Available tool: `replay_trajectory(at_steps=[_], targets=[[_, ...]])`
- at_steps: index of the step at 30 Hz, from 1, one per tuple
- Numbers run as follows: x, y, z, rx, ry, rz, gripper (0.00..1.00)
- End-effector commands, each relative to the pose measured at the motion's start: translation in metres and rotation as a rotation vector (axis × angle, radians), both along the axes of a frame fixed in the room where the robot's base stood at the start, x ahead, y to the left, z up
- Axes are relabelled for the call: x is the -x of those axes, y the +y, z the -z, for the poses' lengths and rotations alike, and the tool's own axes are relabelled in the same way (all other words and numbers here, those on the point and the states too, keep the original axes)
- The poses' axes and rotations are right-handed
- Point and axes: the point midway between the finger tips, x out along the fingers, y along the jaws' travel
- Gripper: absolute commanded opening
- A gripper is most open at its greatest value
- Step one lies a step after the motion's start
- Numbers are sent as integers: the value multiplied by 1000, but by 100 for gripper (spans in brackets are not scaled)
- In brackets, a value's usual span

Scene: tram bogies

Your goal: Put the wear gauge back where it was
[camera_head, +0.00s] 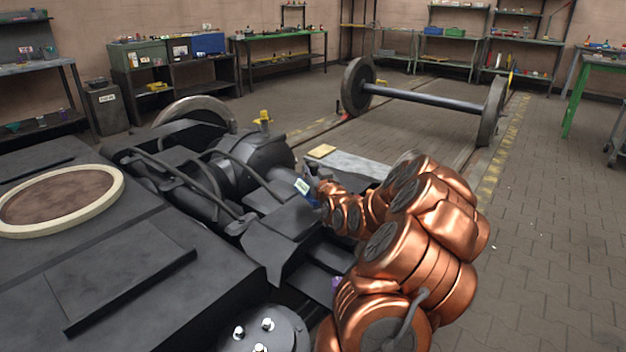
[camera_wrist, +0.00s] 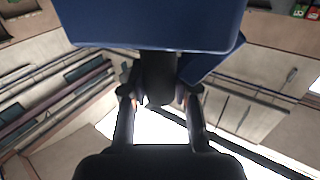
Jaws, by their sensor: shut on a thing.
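The wear gauge (camera_head: 304,189) shows as a small blue thing with a pale display face, at the end of my copper-coloured arm in the head view. In the wrist view its dark blue body (camera_wrist: 150,25) fills the top, with a dark stem below it between the fingers. My gripper (camera_wrist: 160,98) is shut on it. In the head view my gripper (camera_head: 320,189) is partly hidden by my arm, above the black bogie frame (camera_head: 285,222). I cannot tell whether the gauge touches the bogie.
A grey surface (camera_head: 355,168) with a yellow block (camera_head: 321,151) lies just beyond my gripper. A yellow part (camera_head: 263,120) stands on the bogie. A pale ring (camera_head: 112,183) is at left. A wheelset (camera_head: 425,98) stands behind; open floor lies right. Benches line the walls.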

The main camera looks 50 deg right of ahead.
Motion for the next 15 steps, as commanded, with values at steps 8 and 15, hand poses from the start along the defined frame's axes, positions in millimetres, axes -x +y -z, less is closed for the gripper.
replay_trajectory(at_steps=[8,15], targets=[[-14,-16,1,3,-2,0,0],[-18,-20,12,-2,1,-1,0]])
